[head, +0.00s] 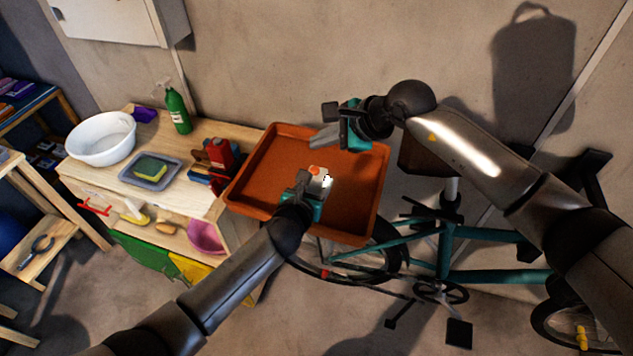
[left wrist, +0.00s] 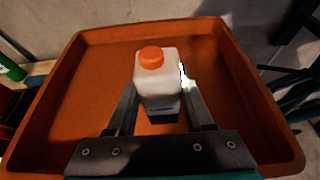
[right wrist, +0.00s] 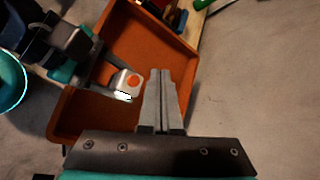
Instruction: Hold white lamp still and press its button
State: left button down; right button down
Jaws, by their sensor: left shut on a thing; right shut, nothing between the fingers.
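The white lamp (head: 321,179) is a small white block with a round orange button (head: 314,170) on its top. It is in the orange tray (head: 262,147). My left gripper (head: 311,183) is shut on the lamp, with one finger on each side, as the left wrist view shows the lamp (left wrist: 157,90) and its button (left wrist: 151,57). In the right wrist view the lamp (right wrist: 124,84) and button (right wrist: 134,82) are left of my right fingers. My right gripper (head: 326,138) is shut and empty, above the tray's back part and apart from the lamp.
A wooden bench left of the tray holds a white basin (head: 101,140), a green bottle (head: 178,110), a grey tray with a sponge (head: 150,168) and red items (head: 218,157). A teal bicycle (head: 440,240) stands at right. A wall is behind.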

pick_arm(q)
jog(key=shift+c, duration=1)
grip_release()
pick_arm(e)
jog(key=shift+r, duration=0.9)
pick_arm(q)
jog(key=v, duration=1.2)
jog(key=shift+s+d, duration=0.1)
